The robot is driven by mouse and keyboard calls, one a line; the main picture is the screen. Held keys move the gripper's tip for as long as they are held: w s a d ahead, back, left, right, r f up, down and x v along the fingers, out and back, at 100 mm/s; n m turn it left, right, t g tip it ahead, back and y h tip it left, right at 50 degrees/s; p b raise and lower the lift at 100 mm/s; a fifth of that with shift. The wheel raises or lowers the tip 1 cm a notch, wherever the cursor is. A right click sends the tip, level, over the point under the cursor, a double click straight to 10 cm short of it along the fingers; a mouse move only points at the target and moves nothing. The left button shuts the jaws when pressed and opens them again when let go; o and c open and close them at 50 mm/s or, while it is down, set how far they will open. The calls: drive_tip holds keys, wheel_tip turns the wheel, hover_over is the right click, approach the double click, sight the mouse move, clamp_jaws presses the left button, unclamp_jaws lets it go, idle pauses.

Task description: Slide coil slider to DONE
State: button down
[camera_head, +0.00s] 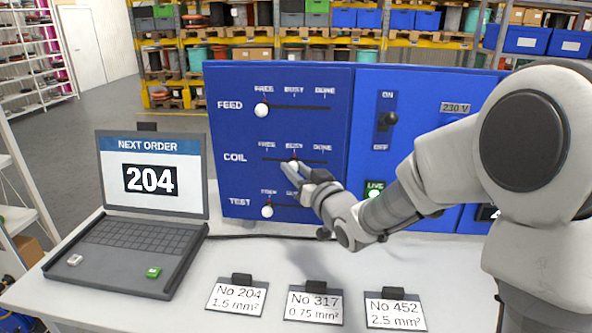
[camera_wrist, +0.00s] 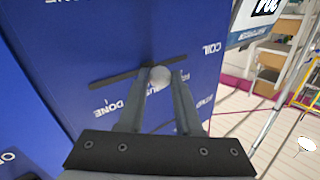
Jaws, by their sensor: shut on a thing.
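The blue panel (camera_head: 240,180) has three horizontal slots, labelled FEED, COIL and TEST, each marked FREE, BUSY and DONE. DONE lies to the right in the head view and to the left in the wrist view.
The FEED knob (camera_head: 262,109) and TEST knob (camera_head: 267,211) stand at FREE. A laptop (camera_head: 152,180) showing NEXT ORDER 204 is left on the white table (camera_head: 262,260). Cards for No 204 (camera_head: 237,298), No 317 (camera_head: 315,305) and No 452 (camera_head: 395,310) lie in front. An ON/OFF switch (camera_head: 387,120) is right of the slots.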

idle(0.8)
drive_tip(key=d+b, duration=0.1)
drive_tip(key=d, duration=0.6)
drive_tip(key=c, duration=0.9)
unclamp_jaws()
drive_tip(key=shift+d, duration=0.1)
drive_tip(key=shift+o, duration=0.2)
drive_tip(key=shift+s, duration=0.1)
